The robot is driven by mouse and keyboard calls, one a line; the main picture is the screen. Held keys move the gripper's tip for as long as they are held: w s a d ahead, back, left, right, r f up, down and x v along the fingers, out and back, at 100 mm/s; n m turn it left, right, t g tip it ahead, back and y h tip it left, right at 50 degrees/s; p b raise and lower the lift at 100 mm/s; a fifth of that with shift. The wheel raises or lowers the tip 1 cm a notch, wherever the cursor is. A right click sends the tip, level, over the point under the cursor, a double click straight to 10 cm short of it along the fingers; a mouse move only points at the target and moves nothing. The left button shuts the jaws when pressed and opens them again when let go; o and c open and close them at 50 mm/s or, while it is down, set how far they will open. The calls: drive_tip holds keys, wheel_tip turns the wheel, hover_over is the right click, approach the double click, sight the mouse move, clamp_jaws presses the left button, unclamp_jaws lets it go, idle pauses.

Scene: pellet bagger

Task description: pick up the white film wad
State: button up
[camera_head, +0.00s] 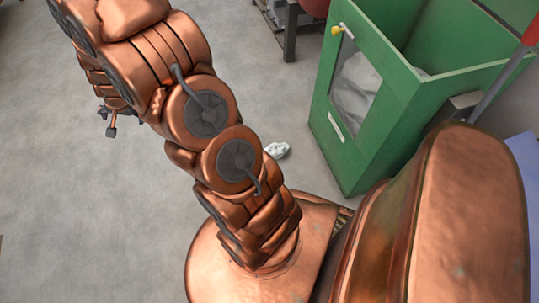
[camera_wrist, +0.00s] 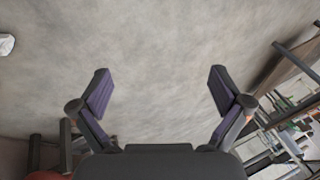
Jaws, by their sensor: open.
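The white film wad (camera_head: 277,150) is a small crumpled lump on the grey floor, just right of my arm in the head view and left of the green bin. A white object at the upper left edge of the wrist view (camera_wrist: 6,44) looks like the same wad, cut off by the frame. My gripper (camera_wrist: 160,90) is open and empty in the wrist view, with bare floor between its fingers. The wad lies outside the fingers, off to the upper left. In the head view the gripper is mostly hidden behind my arm; a small part shows at the left (camera_head: 110,122).
A green bin (camera_head: 368,132) with a clear window and pale film inside stands right of the wad. A metal frame (camera_head: 290,32) stands at the top. In the wrist view, frames and racks (camera_wrist: 290,100) line the right edge. Floor at the head view's left is clear.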

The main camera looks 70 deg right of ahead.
drive_tip(key=s+d+f+m+g+h+b, duration=0.1)
drive_tip(key=s+d+f+m+h+b, duration=0.15)
drive_tip(key=d+f, duration=0.7)
drive_tip(key=s+d+f+m+h+b, duration=0.15)
drive_tip(key=d+f+m+b, duration=0.35)
drive_tip(key=f, duration=0.7)
drive_tip(key=s+d+f+m+g+h+b, duration=0.1)
drive_tip(key=d+f+h+b, duration=0.15)
drive_tip(key=d+f, duration=0.7)
drive_tip(key=m+g+h+b, duration=0.5)
drive_tip(key=m+g+b, duration=0.1)
drive_tip(key=g+b, duration=0.25)
approach(276, 150)
drive_tip(key=shift+n+t+y, duration=0.25)
drive_tip(key=shift+t, duration=0.2)
drive_tip(key=d+f, duration=0.3)
drive_tip(key=shift+s+d+f+b, duration=0.15)
drive_tip(key=shift+s+f+b, duration=0.1)
drive_tip(key=shift+b, duration=0.1)
drive_tip(key=shift+s+d, duration=0.15)
drive_tip(key=shift+s, duration=0.05)
drive_tip(key=shift+b+x, duration=1.8)
drive_tip(key=shift+x, duration=1.9)
drive_tip(key=shift+s+r, duration=0.15)
